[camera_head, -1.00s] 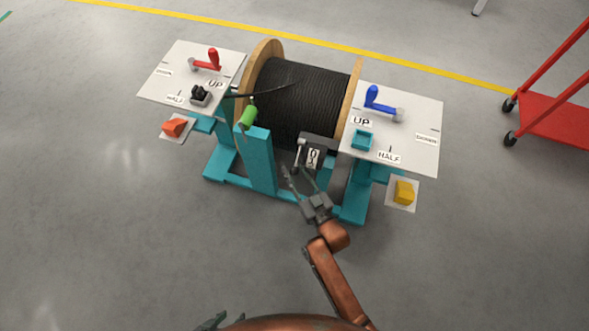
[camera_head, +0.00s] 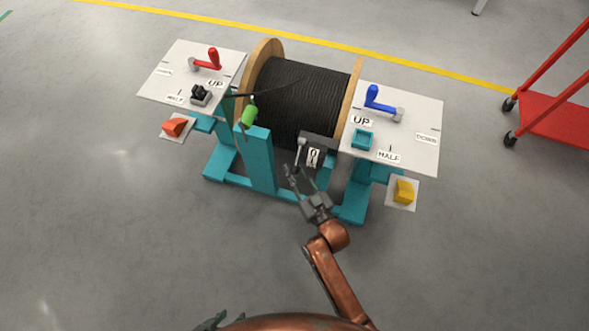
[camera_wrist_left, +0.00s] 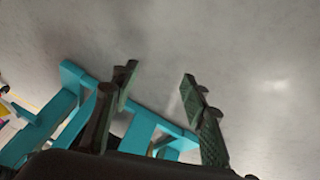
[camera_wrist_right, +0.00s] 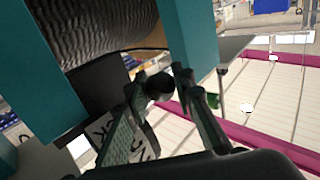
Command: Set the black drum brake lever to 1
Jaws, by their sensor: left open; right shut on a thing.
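The black drum brake housing (camera_head: 318,142) is at the front of the stand, below the black cable drum (camera_head: 300,92), with a small white label (camera_head: 313,158) beneath it. Its thin lever (camera_head: 299,152) hangs down on the left side. My right gripper (camera_head: 294,172) is at the lever's lower end. In the right wrist view its fingers are shut on the lever's dark round knob (camera_wrist_right: 158,84), and white labels (camera_wrist_right: 140,140) are partly hidden behind the fingers. My left gripper (camera_head: 210,321) is at the bottom edge, open and empty; its spread fingers (camera_wrist_left: 158,82) show in the left wrist view.
A teal post (camera_head: 257,165) with a green handle (camera_head: 248,117) stands left of the lever. White panels carry a red lever (camera_head: 212,60) and a blue lever (camera_head: 374,100). A red cart (camera_head: 550,110) is at right. The front floor is clear.

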